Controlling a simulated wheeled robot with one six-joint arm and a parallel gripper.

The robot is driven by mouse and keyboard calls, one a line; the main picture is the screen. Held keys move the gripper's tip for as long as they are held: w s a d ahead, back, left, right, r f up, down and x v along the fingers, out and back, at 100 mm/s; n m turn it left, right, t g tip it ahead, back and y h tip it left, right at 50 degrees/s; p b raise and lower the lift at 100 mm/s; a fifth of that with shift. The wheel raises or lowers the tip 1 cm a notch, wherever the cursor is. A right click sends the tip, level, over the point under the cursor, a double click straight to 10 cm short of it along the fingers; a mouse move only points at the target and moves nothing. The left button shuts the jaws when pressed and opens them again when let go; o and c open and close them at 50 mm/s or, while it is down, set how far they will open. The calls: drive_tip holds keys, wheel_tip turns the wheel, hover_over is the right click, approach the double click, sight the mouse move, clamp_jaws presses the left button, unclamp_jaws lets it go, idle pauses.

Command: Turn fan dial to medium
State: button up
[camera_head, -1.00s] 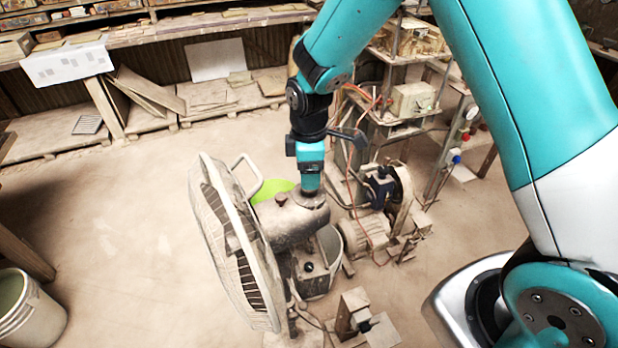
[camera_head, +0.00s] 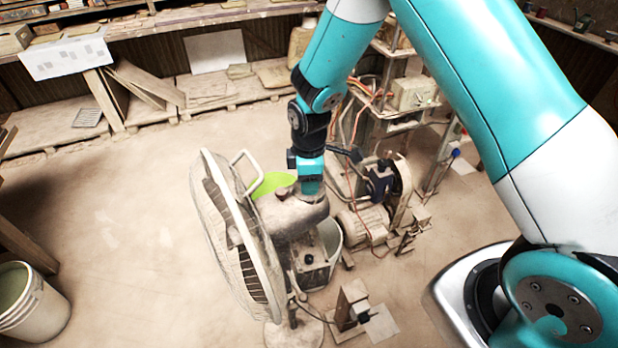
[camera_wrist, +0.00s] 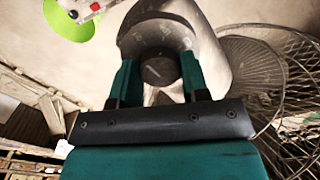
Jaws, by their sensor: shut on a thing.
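The dusty grey pedestal fan (camera_head: 240,240) stands in the middle of the head view, its caged face turned left. Its rounded motor housing (camera_head: 285,215) is behind the cage, with a small control box (camera_head: 312,268) below. My gripper (camera_head: 312,190) points down at the rear end of the housing. In the wrist view its two teal fingers (camera_wrist: 160,80) stand on either side of a dark round dial (camera_wrist: 158,68). The gripper is shut on this dial, and the fingers partly hide its sides. I cannot read the dial's setting.
A bright green round thing (camera_head: 273,183) and a bucket (camera_head: 330,245) are close behind the fan. A dusty motor and machine frame (camera_head: 375,215) stand to its right. Another bucket (camera_head: 30,305) is at lower left. The floor left of the fan is clear.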

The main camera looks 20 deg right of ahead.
drive_tip(key=shift+m, duration=0.3)
drive_tip(key=m+b, duration=0.2)
drive_tip(key=m, duration=0.1)
drive_tip(key=shift+f, duration=0.1)
drive_tip(key=m+b, duration=0.1)
drive_tip(key=m, duration=0.4)
drive_tip(key=m+b, duration=0.1)
drive_tip(key=m, duration=0.3)
drive_tip(key=shift+m+b, duration=0.7)
drive_tip(key=shift+m, duration=1.9)
drive_tip(key=o, duration=0.9)
drive_tip(key=shift+o, duration=0.2)
